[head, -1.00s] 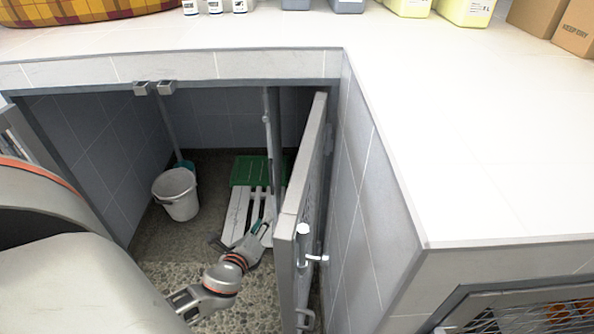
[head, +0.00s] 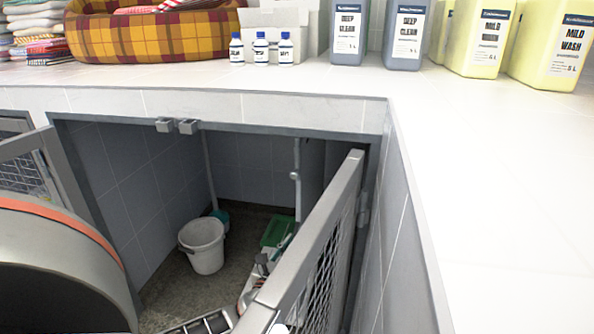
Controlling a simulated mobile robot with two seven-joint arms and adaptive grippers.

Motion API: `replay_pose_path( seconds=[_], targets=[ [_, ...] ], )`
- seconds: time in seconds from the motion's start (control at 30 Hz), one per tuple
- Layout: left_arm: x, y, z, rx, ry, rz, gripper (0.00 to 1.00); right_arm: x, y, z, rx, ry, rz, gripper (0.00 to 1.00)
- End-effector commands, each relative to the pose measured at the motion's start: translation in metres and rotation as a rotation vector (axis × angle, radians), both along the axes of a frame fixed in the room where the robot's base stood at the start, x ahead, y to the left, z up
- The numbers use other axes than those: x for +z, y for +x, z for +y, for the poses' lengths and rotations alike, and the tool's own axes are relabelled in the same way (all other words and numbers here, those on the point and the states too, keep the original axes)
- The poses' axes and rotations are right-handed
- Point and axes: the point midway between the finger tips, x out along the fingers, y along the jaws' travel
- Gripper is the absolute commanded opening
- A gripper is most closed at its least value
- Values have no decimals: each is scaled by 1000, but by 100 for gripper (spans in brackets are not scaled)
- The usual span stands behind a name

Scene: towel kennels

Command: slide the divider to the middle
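The divider (head: 312,172) appears to be the grey upright panel inside the open kennel, at its right side. A pale upright bar with a small knob (head: 294,176) shows at its front edge; its lower part is hidden behind the open mesh door (head: 318,270). My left gripper (head: 272,254) is low inside the kennel, left of the door and below the divider's visible part, apparently apart from it. The door frame partly covers it, and its fingers are too small to read. My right gripper is not in view.
A white bucket (head: 203,245) stands on the kennel floor (head: 178,292), left of my gripper. The tiled counter (head: 190,78) above holds a plaid pet bed (head: 150,38), small bottles and jugs.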

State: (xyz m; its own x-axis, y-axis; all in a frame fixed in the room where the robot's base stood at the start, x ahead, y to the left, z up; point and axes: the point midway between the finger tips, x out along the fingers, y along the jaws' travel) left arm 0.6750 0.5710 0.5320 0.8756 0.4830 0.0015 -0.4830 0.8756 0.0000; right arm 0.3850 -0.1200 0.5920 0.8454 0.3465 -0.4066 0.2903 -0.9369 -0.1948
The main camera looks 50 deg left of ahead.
Motion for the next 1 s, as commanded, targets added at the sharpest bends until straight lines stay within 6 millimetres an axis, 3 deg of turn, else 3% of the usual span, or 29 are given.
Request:
replay_pose_path(
  seconds=[0.37,0.47,0.5,1.0],
  targets=[
    [0,6,3,0,-1,0,24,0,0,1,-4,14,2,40],
    [0,6,3,0,-1,0,1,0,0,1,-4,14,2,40],
    [0,6,3,0,-1,0,0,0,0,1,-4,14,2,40],
    [-1,5,4,1,-2,1,0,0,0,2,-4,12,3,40]
  ],
)
